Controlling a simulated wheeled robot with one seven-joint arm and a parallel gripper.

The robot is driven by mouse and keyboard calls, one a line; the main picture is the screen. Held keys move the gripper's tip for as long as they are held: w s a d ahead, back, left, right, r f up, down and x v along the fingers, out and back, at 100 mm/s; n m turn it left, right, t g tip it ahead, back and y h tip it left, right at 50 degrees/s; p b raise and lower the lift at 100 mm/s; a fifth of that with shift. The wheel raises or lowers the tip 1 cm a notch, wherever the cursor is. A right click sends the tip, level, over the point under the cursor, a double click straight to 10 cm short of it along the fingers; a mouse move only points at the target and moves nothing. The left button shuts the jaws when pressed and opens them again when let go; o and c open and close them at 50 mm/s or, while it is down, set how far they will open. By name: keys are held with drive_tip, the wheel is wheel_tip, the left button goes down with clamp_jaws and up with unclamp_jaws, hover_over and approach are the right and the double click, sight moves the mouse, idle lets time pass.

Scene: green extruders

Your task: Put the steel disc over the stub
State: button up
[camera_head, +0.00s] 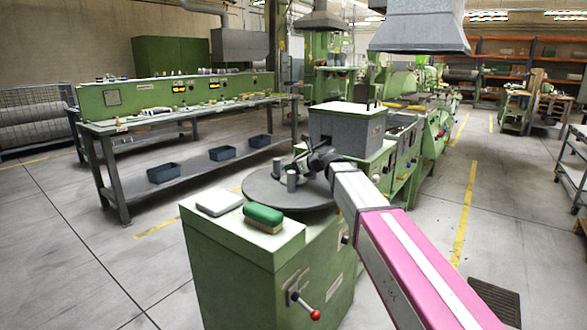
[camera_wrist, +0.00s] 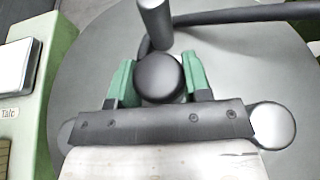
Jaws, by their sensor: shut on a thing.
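My gripper (camera_wrist: 157,82) is shut on a dark, round-topped piece (camera_wrist: 159,76), held between its green fingers. I cannot tell whether this piece is the steel disc or whether it touches the plate below. A shiny, pale round face (camera_wrist: 274,125) shows at the right of my gripper, partly hidden by it. A dark grey upright cylinder (camera_wrist: 154,22), possibly the stub, stands just beyond the held piece. In the head view my gripper (camera_head: 309,166) is low over the wide grey round plate (camera_head: 262,192), with a small grey cylinder (camera_head: 291,181) beside it.
A dark curved bar (camera_wrist: 240,16) runs behind the held piece to the right. A green-and-tan block (camera_head: 263,215) and a pale box (camera_head: 219,202) lie on the green cabinet left of the plate. A grey machine housing (camera_head: 345,130) rises behind my gripper.

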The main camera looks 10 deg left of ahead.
drive_tip(key=o, duration=1.2)
drive_tip(key=v, duration=1.2)
drive_tip(key=shift+r, duration=0.1)
